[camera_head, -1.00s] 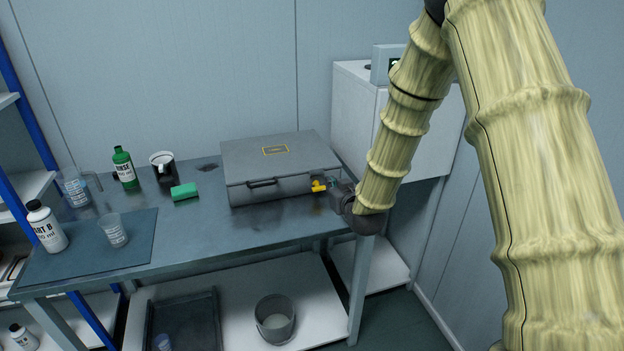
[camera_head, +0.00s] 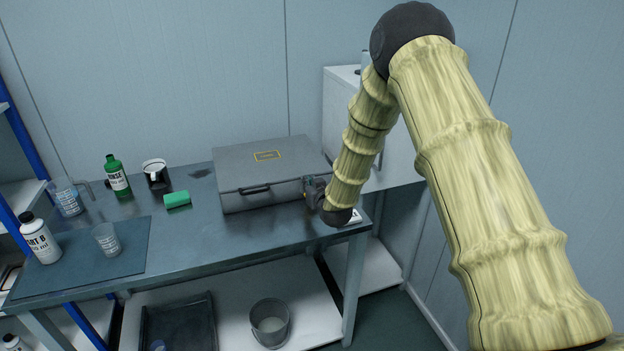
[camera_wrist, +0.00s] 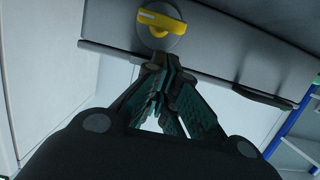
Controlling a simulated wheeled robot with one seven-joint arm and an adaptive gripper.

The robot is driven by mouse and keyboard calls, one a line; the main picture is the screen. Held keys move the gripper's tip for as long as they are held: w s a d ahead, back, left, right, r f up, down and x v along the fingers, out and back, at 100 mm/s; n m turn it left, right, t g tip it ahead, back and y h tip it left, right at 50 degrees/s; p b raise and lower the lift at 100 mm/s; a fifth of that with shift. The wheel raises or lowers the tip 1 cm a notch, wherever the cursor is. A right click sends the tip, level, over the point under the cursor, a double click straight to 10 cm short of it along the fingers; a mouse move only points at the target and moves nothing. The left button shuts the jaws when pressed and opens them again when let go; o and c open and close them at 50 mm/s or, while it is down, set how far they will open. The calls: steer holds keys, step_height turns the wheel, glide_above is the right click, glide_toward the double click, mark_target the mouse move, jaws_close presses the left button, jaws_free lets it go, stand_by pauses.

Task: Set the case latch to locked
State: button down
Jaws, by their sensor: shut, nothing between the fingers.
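The grey case (camera_head: 235,198) lies closed on the table, with a dark handle on its front. Its yellow latch (camera_wrist: 162,22) sits on a round grey disc in the wrist view, lying roughly crosswise with a slight tilt in that picture. My gripper (camera_wrist: 160,68) is shut and empty, its fingertips just below the disc in the wrist view; I cannot tell whether they touch. In the head view my gripper (camera_head: 313,192) is at the case's front right and hides most of the latch.
A white cabinet (camera_head: 345,115) is behind at right. The table front (camera_head: 215,240) is clear.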

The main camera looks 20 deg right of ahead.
steer(key=shift+f, duration=0.8)
steer(key=shift+d, duration=0.15)
steer(key=shift+a+n, duration=0.25)
steer(key=shift+n, duration=0.05)
steer(key=shift+f, duration=0.1)
